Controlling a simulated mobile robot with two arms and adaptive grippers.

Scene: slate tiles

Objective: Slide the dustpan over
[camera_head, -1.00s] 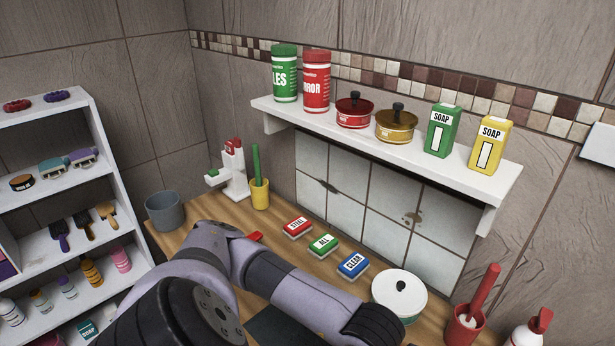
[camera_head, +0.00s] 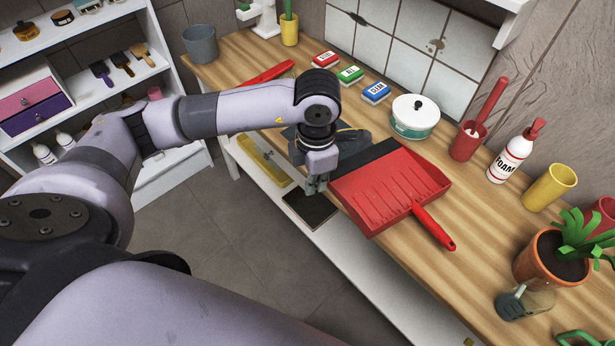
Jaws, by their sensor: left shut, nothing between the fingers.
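My right gripper is not in view.
A white lidded pot (camera_head: 414,122), a red cup with a handled tool (camera_head: 468,140), a foam bottle (camera_head: 511,156) and a yellow cup (camera_head: 549,187) stand behind. A potted plant (camera_head: 548,258) stands to the right. Bare counter (camera_head: 470,205) lies right of the dustpan.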

